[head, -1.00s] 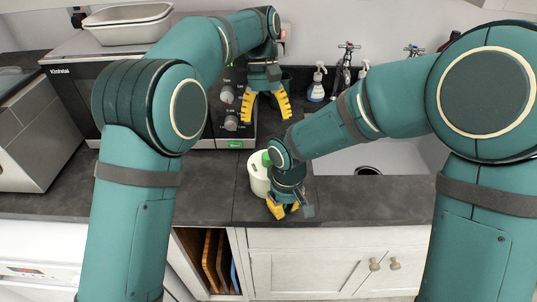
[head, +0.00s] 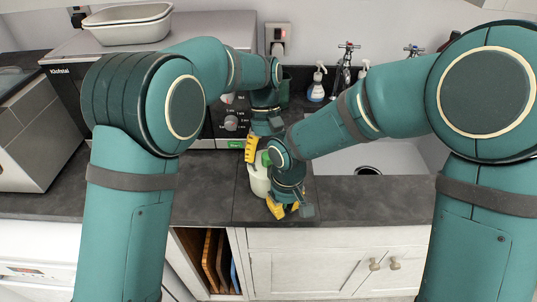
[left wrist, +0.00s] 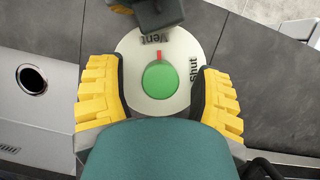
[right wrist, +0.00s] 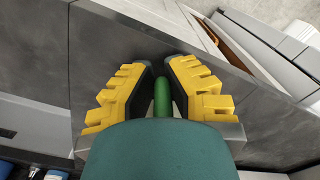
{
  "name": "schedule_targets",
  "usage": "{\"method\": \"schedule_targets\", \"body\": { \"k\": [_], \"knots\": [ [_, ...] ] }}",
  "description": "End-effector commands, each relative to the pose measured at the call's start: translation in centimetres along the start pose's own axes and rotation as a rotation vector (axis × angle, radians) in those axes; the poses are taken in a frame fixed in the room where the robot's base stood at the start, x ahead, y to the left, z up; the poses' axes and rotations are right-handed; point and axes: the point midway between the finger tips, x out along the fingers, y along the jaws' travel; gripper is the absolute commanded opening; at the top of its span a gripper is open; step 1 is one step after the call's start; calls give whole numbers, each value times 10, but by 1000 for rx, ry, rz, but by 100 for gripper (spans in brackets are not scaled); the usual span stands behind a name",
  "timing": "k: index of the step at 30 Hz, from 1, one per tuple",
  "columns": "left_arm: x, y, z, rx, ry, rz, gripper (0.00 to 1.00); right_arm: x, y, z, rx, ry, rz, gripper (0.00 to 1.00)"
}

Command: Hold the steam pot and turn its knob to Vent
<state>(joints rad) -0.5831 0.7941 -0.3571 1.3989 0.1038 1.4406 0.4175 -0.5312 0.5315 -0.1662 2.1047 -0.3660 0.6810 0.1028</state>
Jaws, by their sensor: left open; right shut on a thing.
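The steam pot (head: 258,180) is cream and stands upright near the counter's front edge, partly hidden by my arms. In the left wrist view its lid (left wrist: 130,52) carries a round green knob (left wrist: 160,80) with a red mark pointing at the word "Vent"; "Shut" is printed to the right. My left gripper (head: 258,149) is open over the pot, its yellow fingers on either side of the knob and apart from it. My right gripper (head: 283,207) is shut on the pot's green handle (right wrist: 163,98), in front of the pot.
A microwave (head: 95,90) stands behind to the left, with white containers (head: 128,22) on top. A sink (head: 385,160) and a spray bottle (head: 317,84) are to the right. Grey counter is clear left of the pot (head: 120,185).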

Motion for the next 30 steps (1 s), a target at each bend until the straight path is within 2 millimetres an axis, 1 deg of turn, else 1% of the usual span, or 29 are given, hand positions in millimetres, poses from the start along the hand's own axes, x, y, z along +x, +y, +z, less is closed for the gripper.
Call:
{"method": "schedule_targets", "body": {
  "k": [1, 2, 3, 6, 13, 21, 28, 29, 30],
  "knots": [
    [0, 0, 0, 0, 0, 0, 56, 0, 0, 0, -1, 0, 0, 0],
    [0, 0, 0, 0, 0, 0, 46, 0, 0, 0, -1, 0, 0, 0],
    [0, 0, 0, 0, 0, 0, 32, 0, 0, 0, -1, 0, 0, 0],
    [0, 0, 0, 0, 0, 0, 0, 0, 0, 0, -1, 0, 0, 0],
    [0, 0, 0, -4, -1, 2, 0, 0, 0, 0, -1, 0, 0, 0],
    [0, 0, 1, -118, 0, 50, 0, 0, -1, 0, -1, 0, -1, 0],
    [1, 1, 1, -119, -1, 50, 0, 0, -1, 0, -1, 1, -1, 0],
    [1, 1, 1, -119, -1, 50, 41, 0, -1, 0, -1, 1, -1, 0],
    [1, 1, 1, -119, -1, 50, 55, 0, -1, 0, -1, 1, -1, 0]
  ]
}}
